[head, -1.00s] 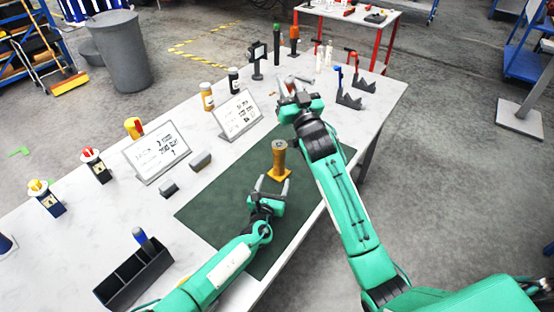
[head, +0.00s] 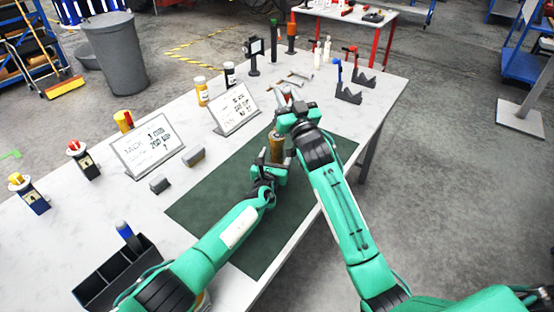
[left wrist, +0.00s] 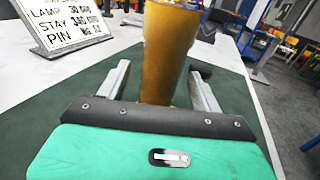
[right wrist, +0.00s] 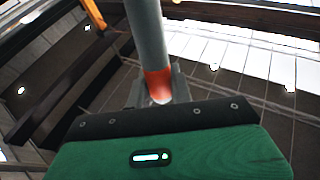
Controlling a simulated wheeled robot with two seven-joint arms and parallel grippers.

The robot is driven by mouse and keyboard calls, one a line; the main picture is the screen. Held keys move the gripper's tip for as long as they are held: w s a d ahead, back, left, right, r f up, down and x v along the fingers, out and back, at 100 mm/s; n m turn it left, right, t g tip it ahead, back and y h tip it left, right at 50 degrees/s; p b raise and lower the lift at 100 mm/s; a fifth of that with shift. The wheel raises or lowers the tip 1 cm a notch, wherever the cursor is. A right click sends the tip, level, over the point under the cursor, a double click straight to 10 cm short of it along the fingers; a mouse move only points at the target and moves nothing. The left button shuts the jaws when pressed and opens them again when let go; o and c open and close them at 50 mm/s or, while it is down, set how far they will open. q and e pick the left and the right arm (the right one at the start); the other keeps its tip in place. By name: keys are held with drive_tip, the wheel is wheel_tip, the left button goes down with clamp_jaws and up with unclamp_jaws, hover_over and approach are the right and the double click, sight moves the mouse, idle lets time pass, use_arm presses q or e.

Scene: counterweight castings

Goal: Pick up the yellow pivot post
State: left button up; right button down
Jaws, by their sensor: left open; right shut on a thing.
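The yellow-brown pivot post (head: 277,148) stands upright on the dark green mat (head: 215,195); its base is hidden in the head view. My left gripper (head: 272,166) is open at the post's lower part. In the left wrist view the post (left wrist: 163,55) stands between the two spread fingers (left wrist: 160,90), with a gap visible on the left side; contact on the right is unclear. My right gripper (head: 288,98) is above and behind the post, shut on a grey rod with an orange-red band, which shows in the right wrist view (right wrist: 147,35).
Two printed signs (head: 147,148) (head: 235,108) stand left of and behind the mat, with small grey blocks (head: 193,155) nearby. A black divided bin (head: 115,275) is at the near left. Black V-shaped stands (head: 350,92) are at the back right.

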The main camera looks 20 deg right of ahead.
sight(275, 147)
use_arm(q)
drive_tip(key=shift+w, duration=0.1)
drive_tip(key=shift+r, duration=0.1)
clamp_jaws()
idle(0.3)
